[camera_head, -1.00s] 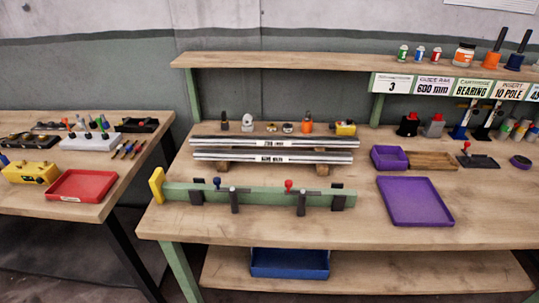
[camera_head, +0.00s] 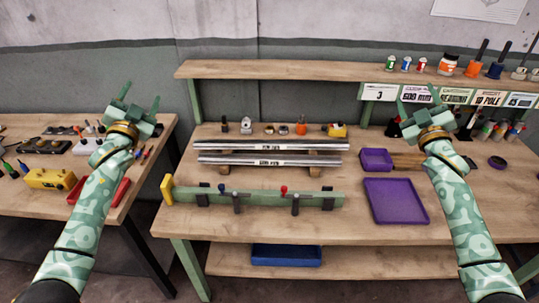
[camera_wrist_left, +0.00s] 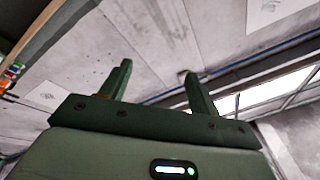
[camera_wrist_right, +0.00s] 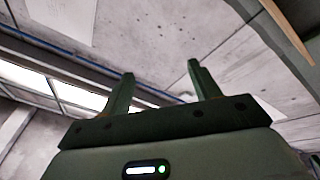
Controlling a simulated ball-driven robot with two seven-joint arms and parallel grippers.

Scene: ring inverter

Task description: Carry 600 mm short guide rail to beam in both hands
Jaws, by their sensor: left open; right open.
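Two silvery guide rails lie parallel on wooden supports on the middle bench, a back rail (camera_head: 220,145) and a front rail (camera_head: 225,159). Their labels are too small to read, so I cannot tell which is the 600 mm one. The green beam (camera_head: 262,200) with a yellow end plate lies in front of them, with dark clamps and a blue and a red knob. My left gripper (camera_head: 139,97) is open and empty, raised left of the rails. My right gripper (camera_head: 418,100) is open and empty, raised right of them. Both wrist views show spread fingers against wall and ceiling.
A purple tray (camera_head: 396,216) and a smaller purple bin (camera_head: 376,153) stand right of the rails. A shelf (camera_head: 270,70) runs behind, above small parts. A blue bin (camera_head: 286,248) sits on the lower shelf. A side bench with a yellow block (camera_head: 50,180) is at left.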

